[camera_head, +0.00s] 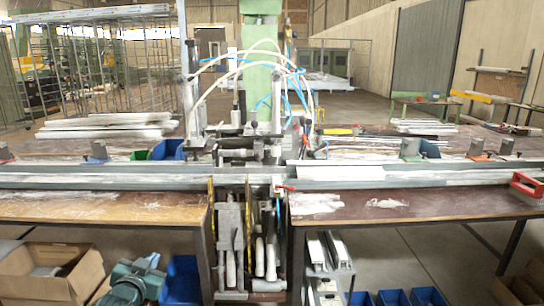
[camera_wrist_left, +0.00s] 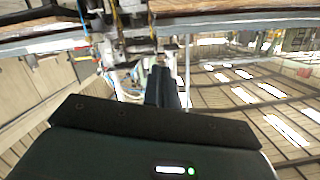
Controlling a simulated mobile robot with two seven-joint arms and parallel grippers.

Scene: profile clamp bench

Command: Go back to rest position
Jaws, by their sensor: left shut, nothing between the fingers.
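My left gripper (camera_wrist_left: 168,72) shows in the left wrist view, where its dark fingers reach up from the wide black gripper body at the bottom. The fingers are together with nothing between them, and no object is held. The wrist view is tilted, with the bench and clamp machine at its top, beyond the fingertips. I cannot make out either gripper in the head view. My right gripper is in neither view.
The clamp machine (camera_head: 262,115) with its green column and hoses stands mid-bench. Long metal profiles (camera_head: 400,174) lie along the bench. A red clamp (camera_head: 527,184) is at the right edge. Cardboard boxes (camera_head: 85,270) and blue bins (camera_head: 181,280) stand below.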

